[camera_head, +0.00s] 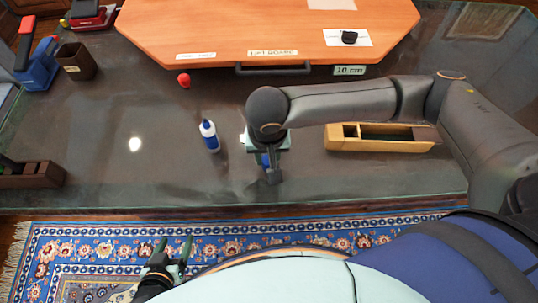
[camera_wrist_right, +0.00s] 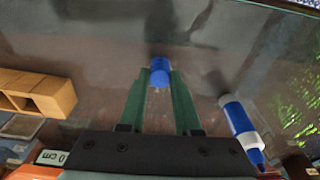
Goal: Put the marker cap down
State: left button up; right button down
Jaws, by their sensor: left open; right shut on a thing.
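The blue marker cap (camera_wrist_right: 159,72) is between the fingertips of my right gripper (camera_wrist_right: 160,80), which is shut on it. In the head view, a little blue of the cap (camera_head: 264,160) shows under the right wrist, mostly hidden. I cannot tell whether the cap touches the glass tabletop (camera_head: 110,170). A white and blue marker (camera_head: 209,135) is on the tabletop left of the right gripper; in the right wrist view it shows on the right (camera_wrist_right: 242,118), apart from the fingers. My left gripper (camera_head: 175,247) is open and empty, over the rug in front of the table.
A wooden box with compartments (camera_head: 383,146) is right of the right gripper. An orange board (camera_head: 230,30) labelled "LIFT BOARD" lies at the back. A red knob-like thing (camera_head: 184,80) is near its edge. A dark cup (camera_head: 76,62) stands back left. The tabletop left of the marker is clear.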

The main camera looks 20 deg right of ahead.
jog(key=shift+s, duration=0.1)
jog(key=c, duration=0.6)
grip_release()
jog(key=shift+f, duration=0.15)
notch_tip(320, 180, up, 12)
jog(key=s+p, duration=0.1)
jog(key=p, duration=0.1)
jog(key=shift+s+a+p, duration=0.25)
jog(key=shift+s+p, duration=0.05)
jog(key=shift+p, duration=0.05)
